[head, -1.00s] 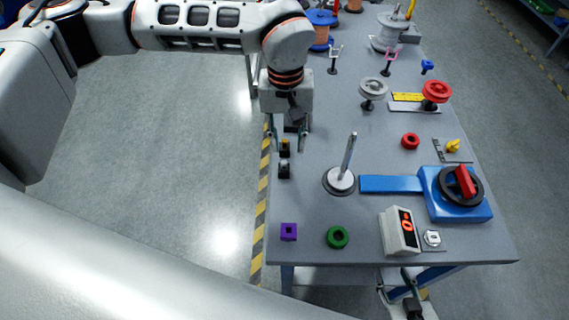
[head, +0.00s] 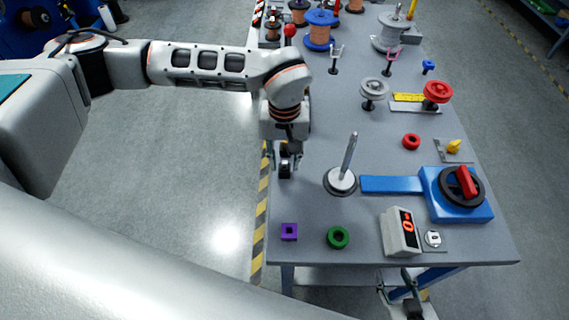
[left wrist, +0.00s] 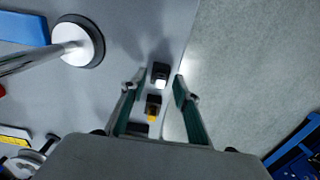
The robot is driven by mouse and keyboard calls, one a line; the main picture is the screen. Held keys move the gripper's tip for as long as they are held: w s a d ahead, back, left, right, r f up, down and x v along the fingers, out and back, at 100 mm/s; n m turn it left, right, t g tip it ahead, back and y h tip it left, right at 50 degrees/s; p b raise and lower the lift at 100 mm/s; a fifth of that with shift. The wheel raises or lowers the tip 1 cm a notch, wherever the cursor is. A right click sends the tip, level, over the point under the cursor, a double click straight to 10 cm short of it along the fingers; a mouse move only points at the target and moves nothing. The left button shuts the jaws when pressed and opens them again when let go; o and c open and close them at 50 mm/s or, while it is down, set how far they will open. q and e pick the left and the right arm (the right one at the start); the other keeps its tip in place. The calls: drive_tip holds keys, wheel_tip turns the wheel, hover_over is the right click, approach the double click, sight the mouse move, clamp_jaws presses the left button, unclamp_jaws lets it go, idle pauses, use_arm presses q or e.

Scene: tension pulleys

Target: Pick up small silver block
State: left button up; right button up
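The small silver block (head: 285,171), dark with a bright silver-white face, is at the table's left edge. It also shows in the left wrist view (left wrist: 160,75), near the level of the fingertips. My left gripper (head: 290,161) points down over it. In the left wrist view my left gripper (left wrist: 159,82) is open, with one finger on each side of the block and gaps visible. I cannot tell its exact height above the table. A dark block with a yellow-orange part (left wrist: 153,107) lies beside the silver one, between the fingers. My right gripper (head: 410,300) is low at the table's front edge; its fingers are unclear.
A metal post on a round base (head: 341,180) stands to the right. A purple square piece (head: 289,232) and a green ring (head: 338,238) lie towards the front. A blue device with a red handle (head: 458,194) and a display box (head: 400,232) are further right.

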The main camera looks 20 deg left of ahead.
sight(284, 162)
use_arm(q)
clamp_jaws()
drive_tip(key=shift+r, duration=0.1)
wheel_tip(284, 162, up, 20)
drive_tip(key=p, duration=0.1)
idle(0.5)
